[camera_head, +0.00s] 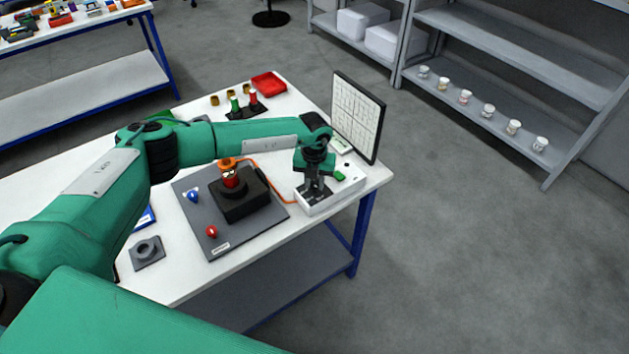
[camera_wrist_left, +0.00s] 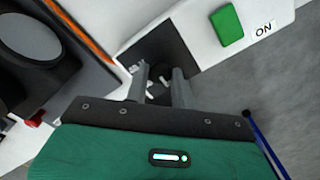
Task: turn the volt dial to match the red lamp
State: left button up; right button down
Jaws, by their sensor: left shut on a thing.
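The white power box (camera_head: 333,195) stands near the right end of the table, with a dark panel on its top. My left gripper (camera_head: 314,190) points down over this panel. In the left wrist view the gripper (camera_wrist_left: 160,88) is shut on the small dark volt dial (camera_wrist_left: 157,90), which is mostly hidden between its fingers. The dial's setting cannot be read. A green button (camera_wrist_left: 227,24) marked ON is beside the panel.
A grey board (camera_head: 240,235) left of the box bears the black block (camera_head: 243,205), a blue knob (camera_head: 193,196) and a red knob (camera_head: 211,231). An orange cable (camera_head: 270,178) runs to the box. A upright white chart panel (camera_head: 357,115) stands close behind my gripper.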

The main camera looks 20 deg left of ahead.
pick_arm(q)
jog(key=shift+f+m+b, duration=0.15)
jog(key=shift+m+b, duration=0.35)
jog(key=shift+b, duration=0.2)
jog(key=m+b, duration=0.8)
jog(key=b, duration=0.2)
jog(key=shift+r+m+b, duration=0.2)
jog(key=shift+m+b, duration=1.2)
jog(key=shift+m, duration=0.1)
jog(key=o, duration=1)
